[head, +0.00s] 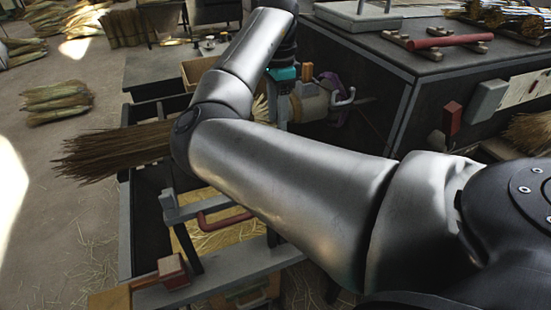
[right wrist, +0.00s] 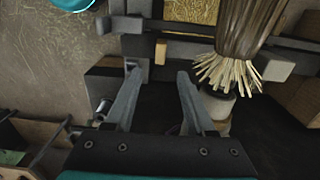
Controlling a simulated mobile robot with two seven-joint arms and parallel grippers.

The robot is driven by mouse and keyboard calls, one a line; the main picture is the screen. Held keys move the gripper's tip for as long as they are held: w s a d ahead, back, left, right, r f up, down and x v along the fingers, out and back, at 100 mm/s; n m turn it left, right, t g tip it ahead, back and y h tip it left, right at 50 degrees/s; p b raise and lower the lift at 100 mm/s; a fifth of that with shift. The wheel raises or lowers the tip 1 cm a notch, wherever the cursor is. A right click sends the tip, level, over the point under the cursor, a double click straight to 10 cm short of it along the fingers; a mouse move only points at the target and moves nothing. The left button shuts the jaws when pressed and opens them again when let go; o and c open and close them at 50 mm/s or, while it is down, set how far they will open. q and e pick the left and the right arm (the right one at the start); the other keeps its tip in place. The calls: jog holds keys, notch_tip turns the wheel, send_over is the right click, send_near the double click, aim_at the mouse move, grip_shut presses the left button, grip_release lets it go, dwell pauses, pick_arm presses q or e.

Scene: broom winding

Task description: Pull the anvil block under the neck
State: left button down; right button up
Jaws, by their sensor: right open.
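My right gripper (right wrist: 158,80) is open and empty in the right wrist view, its two fingers apart. A small tan wooden block (right wrist: 161,52) stands just beyond the fingertips, in front of a grey bar. I cannot tell for sure whether it belongs to the anvil block. The broom bundle (right wrist: 243,38) is right of the fingers, its cut stalk ends toward me. In the head view the broom's brown bristles (head: 115,150) stick out left from behind my right arm, which hides its neck and my right fingers. My left gripper is not in view.
A grey block with a tan side (right wrist: 105,76) lies close by the left finger. In the head view, a red handle (head: 222,221) and a red block (head: 172,268) are on the frame below my arm. A dark cabinet (head: 390,85) stands at the right.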

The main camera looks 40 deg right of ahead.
notch_tip(320, 180, down, 12)
jog(key=shift+r+b, duration=0.15)
jog(key=shift+b, duration=1.1)
jog(key=shift+f, duration=0.45)
grip_shut()
